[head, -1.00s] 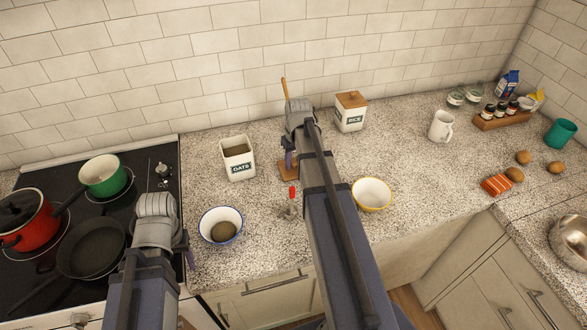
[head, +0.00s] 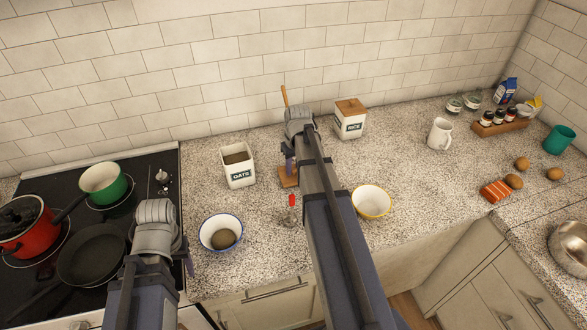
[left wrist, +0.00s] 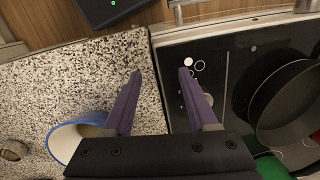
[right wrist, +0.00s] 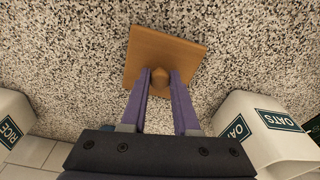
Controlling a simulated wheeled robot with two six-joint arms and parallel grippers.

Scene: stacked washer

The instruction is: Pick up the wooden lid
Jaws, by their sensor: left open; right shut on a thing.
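The wooden lid (head: 288,181) is a square brown board with a round knob, beside the open OATS canister (head: 238,165). It also shows in the right wrist view (right wrist: 168,50). My right gripper (right wrist: 160,78) is shut on its knob; in the head view my right arm hides part of the lid. I cannot tell whether the lid touches the counter or is slightly raised. My left gripper (left wrist: 159,72) is open and empty above the counter beside the stove edge. Another wooden lid (head: 351,105) sits on the RICE canister (head: 350,125).
A blue-rimmed bowl (head: 220,232) holding a brown round thing and a yellow-rimmed bowl (head: 371,201) stand toward the front. A red-handled tool (head: 292,207) is between them. The stove at left holds a black pan (head: 92,256), a red pot (head: 28,236) and a green pot (head: 104,183).

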